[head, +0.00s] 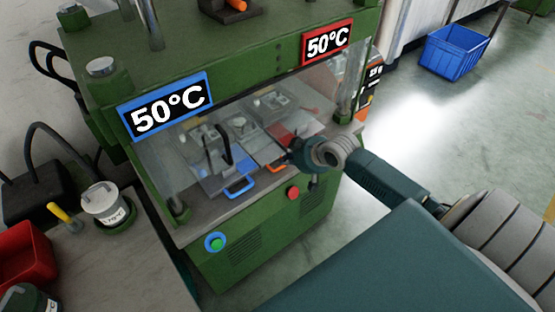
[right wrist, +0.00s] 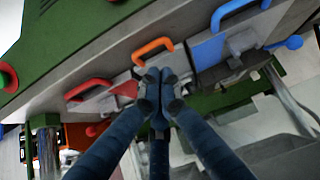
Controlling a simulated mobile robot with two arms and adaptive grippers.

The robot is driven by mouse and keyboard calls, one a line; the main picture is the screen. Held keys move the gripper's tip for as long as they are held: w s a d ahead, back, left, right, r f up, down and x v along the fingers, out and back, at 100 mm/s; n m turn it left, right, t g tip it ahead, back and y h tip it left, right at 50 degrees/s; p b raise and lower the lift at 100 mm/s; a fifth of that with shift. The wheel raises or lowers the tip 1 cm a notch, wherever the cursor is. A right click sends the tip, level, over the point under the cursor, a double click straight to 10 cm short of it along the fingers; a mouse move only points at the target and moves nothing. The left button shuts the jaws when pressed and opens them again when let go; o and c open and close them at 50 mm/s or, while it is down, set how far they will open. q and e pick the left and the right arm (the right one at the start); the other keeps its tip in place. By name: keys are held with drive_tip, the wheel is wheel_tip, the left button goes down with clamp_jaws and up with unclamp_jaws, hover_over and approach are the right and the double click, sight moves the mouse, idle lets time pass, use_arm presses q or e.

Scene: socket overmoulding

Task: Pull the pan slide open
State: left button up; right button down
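Slides with coloured handles sit side by side at the front of the green press; which is the pan slide is not marked. The blue handle (head: 239,187) is at left, the orange handle (head: 276,166) beside it, and a red slide (head: 293,124) further right. In the right wrist view the red handle (right wrist: 90,90), orange handle (right wrist: 152,48) and blue handle (right wrist: 238,12) show. My right gripper (head: 291,157) is at the press front; its fingertips (right wrist: 160,80) are together, close below the orange handle, with nothing seen between them. My left gripper is not in view.
The press (head: 255,250) has a clear guard above the slides, a green button (head: 216,243) and a red button (head: 293,193). A side table (head: 110,262) at left holds a pot (head: 104,203) and a red bin (head: 25,256). A blue crate (head: 453,52) stands on the floor.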

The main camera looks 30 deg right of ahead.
sight(271, 163)
drive_tip(key=x, duration=0.6)
drive_tip(key=shift+w+a+f, duration=0.1)
drive_tip(key=shift+w+f, duration=0.1)
drive_tip(key=shift+w, duration=0.1)
drive_tip(key=shift+w+f+p, duration=0.3)
drive_tip(key=shift+f, duration=0.1)
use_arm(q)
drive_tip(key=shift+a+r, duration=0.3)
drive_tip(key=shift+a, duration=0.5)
use_arm(e)
drive_tip(key=shift+a, duration=0.1)
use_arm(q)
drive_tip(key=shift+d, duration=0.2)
